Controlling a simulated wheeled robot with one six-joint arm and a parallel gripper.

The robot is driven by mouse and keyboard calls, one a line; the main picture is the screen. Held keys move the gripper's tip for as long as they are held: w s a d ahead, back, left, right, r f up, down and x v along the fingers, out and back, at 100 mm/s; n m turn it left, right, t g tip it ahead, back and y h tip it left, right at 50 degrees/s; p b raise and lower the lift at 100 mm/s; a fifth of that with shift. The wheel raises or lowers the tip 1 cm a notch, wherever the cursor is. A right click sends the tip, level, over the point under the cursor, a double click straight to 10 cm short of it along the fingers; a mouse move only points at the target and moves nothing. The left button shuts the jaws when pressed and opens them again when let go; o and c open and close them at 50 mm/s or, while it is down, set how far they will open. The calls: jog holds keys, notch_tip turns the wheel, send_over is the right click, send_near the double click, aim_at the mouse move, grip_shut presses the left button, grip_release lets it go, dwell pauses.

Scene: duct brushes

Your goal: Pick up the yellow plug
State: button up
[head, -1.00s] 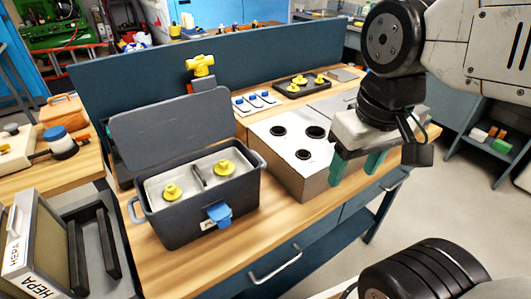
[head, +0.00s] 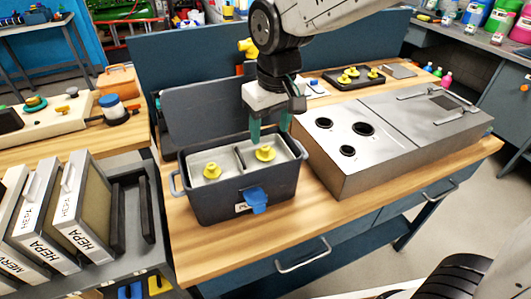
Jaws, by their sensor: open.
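Two yellow plugs sit in the open dark case: one in the left compartment (head: 212,171) and one in the right compartment (head: 265,154). The case (head: 235,200) stands on the bench with its lid raised behind it and a blue latch in front. My gripper (head: 269,137) points down with its green fingers apart and nothing between them. It is just above and behind the right plug in the picture; I cannot tell whether it touches anything. More small yellow plugs (head: 350,72) sit in a black tray at the back.
A metal box (head: 350,170) with black-rimmed holes stands right of the case. A yellow fitting (head: 247,47) is partly hidden behind my arm. Filters marked HEPA (head: 85,215) stand at the left. Bare wooden bench top (head: 300,215) lies in front of the metal box.

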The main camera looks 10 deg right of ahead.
aim_at(266, 148)
jog(key=f, duration=0.4)
jog(key=a+f, duration=0.1)
jog(key=f, duration=0.1)
jog(key=shift+w, duration=0.1)
jog(key=c, duration=0.8)
